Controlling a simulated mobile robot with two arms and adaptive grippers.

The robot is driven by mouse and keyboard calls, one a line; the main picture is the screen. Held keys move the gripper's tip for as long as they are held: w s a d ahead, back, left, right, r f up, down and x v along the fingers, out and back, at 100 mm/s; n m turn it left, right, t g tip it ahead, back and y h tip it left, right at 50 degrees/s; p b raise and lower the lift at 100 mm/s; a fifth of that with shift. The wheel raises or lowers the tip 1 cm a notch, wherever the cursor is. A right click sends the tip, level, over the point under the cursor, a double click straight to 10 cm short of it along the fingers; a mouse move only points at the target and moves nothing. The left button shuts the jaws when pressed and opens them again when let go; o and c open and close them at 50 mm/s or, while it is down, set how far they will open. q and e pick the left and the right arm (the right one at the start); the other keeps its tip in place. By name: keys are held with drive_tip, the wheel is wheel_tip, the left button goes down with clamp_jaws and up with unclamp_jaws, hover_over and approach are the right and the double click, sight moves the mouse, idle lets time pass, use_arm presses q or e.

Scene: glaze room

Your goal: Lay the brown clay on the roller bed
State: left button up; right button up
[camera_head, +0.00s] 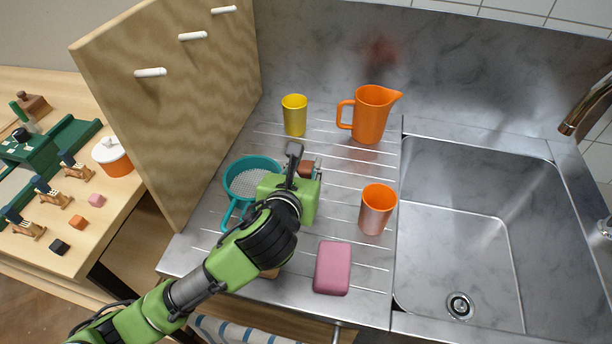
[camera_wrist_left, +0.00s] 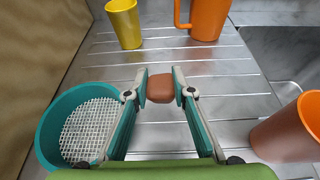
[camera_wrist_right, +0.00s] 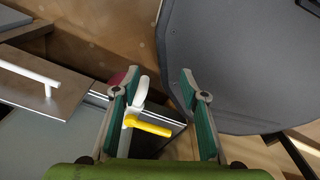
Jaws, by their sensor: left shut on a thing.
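The brown clay (camera_wrist_left: 160,88) is a small rounded block between the fingertips of my left gripper (camera_wrist_left: 161,86), which is shut on it. In the head view the clay (camera_head: 306,168) shows at the fingertips, over the ribbed metal drainboard. I cannot tell if it touches the board. A green machine (camera_head: 45,152) with a pale flat bed (camera_head: 12,188) stands on the wooden table at the far left, and looks like the roller. It is partly cut off by the picture edge. My right gripper (camera_wrist_right: 163,78) is open and empty in the right wrist view.
A teal sieve (camera_head: 229,213), yellow cup (camera_head: 294,116), orange jug (camera_head: 370,115), copper-orange cup (camera_head: 376,210) and pink block (camera_head: 332,268) stand around my left gripper. A tall pegged board (camera_head: 165,110) separates drainboard and wooden table. An orange lidded pot (camera_head: 113,160) and small cubes are left.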

sight(306, 176)
use_arm(q)
drive_tip(key=shift+w+f, duration=0.15)
drive_tip(key=shift+f, duration=1.5)
drive_tip(key=shift+f, duration=0.1)
drive_tip(key=o, duration=0.8)
drive_tip(key=shift+f, duration=0.1)
drive_tip(key=shift+o, duration=0.2)
